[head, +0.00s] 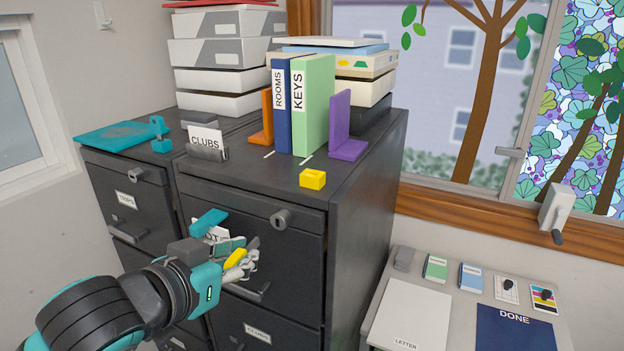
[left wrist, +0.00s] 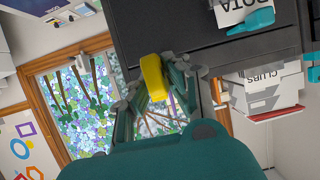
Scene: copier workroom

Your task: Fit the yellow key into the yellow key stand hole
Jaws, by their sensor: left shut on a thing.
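The yellow key (head: 234,258) is between the fingers of my left gripper (head: 240,260), which is shut on it. The left wrist view also shows the yellow key (left wrist: 153,78) gripped between the fingertips (left wrist: 160,80). The gripper is in front of the upper drawer of the right cabinet, below the cabinet's top. The yellow key stand (head: 312,180) is a small yellow block near the front edge of the cabinet top, above and to the right of the gripper, apart from the key. My right gripper is not in view.
A drawer lock (head: 281,218) is below the stand. A teal piece (head: 209,222) is by the ROTA label. Behind the stand are the green KEYS binder (head: 316,105) and purple bookend (head: 346,130). A low white table (head: 370,335) is at right.

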